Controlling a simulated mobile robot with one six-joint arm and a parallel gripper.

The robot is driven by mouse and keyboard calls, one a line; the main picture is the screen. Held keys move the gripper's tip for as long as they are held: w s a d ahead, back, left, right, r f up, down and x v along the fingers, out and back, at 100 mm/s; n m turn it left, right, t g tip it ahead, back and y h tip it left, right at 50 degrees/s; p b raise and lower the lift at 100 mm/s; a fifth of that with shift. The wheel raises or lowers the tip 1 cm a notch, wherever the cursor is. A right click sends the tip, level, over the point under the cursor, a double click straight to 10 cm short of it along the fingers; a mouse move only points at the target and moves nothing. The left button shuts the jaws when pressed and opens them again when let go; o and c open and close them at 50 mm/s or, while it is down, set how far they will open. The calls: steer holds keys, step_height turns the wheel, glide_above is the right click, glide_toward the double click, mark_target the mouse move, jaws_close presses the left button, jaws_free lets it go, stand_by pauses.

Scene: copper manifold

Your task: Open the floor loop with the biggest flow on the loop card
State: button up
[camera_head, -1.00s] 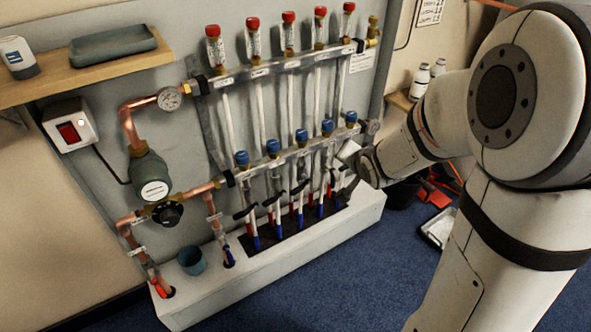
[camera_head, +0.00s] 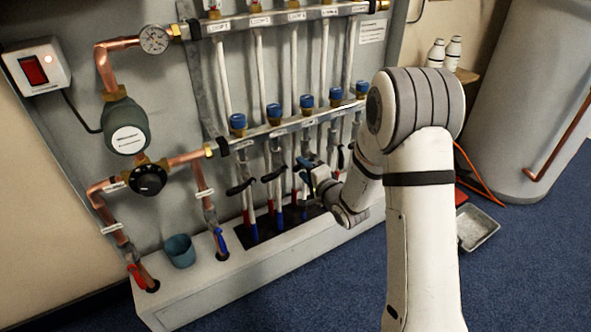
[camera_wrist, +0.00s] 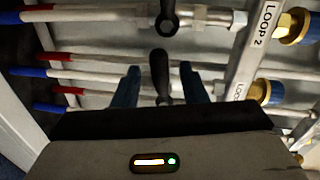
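My gripper (camera_wrist: 160,92) is open, with blue fingers either side of a black lever handle (camera_wrist: 159,68) and visible gaps between. This handle lies across its pipe; its lower end is hidden behind my gripper body. In the head view my gripper (camera_head: 307,177) is at the third lever from the left, partly hidden by my arm. Two more black levers, the first (camera_head: 240,188) and second (camera_head: 273,174), lie across their pipes. The wrist view shows another lever (camera_wrist: 166,18) near the LOOP 2 label (camera_wrist: 266,27). A white card (camera_head: 372,31) hangs upper right; its text is unreadable.
The lower manifold bar (camera_head: 290,128) with blue caps runs just above the levers. A pump (camera_head: 126,128), black knob (camera_head: 148,179) and teal cup (camera_head: 180,250) are at left. A grey tray (camera_head: 476,228) lies on the floor near a large cylinder (camera_head: 530,95).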

mark_target(302, 169)
steer(key=shift+b+x, duration=0.5)
steer(key=shift+x, duration=1.45)
jaws_close()
